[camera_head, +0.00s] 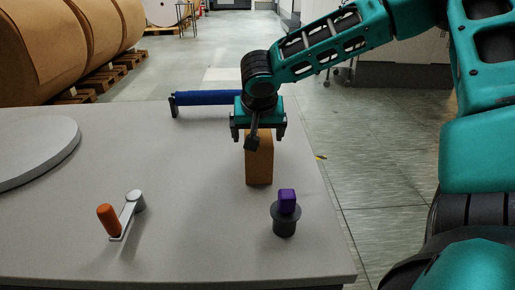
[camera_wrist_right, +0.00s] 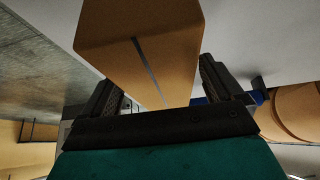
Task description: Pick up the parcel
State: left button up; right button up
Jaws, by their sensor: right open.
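The parcel (camera_head: 259,163) is a brown, upright box on the grey table, right of its middle. In the right wrist view the parcel (camera_wrist_right: 140,45) shows large, with a dark strip along its face, and reaches down between the two fingers. My right gripper (camera_head: 259,138) is over the top of the parcel in the head view, with its fingers apart on either side. In the wrist view the gripper (camera_wrist_right: 158,85) is open around the parcel; I cannot tell whether a finger touches it. My left gripper is not in view.
A purple-topped dark knob (camera_head: 285,215) stands in front of the parcel. A crank with an orange handle (camera_head: 109,220) is at the left front. A grey disc (camera_head: 35,150) lies far left. A blue roller (camera_head: 207,98) spans the back edge. The table (camera_head: 190,200) is clear between them.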

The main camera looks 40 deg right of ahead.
jog(key=shift+x, duration=0.95)
jog(key=shift+f+b, duration=0.25)
jog(key=shift+b, duration=0.25)
jog(key=c, duration=1.5)
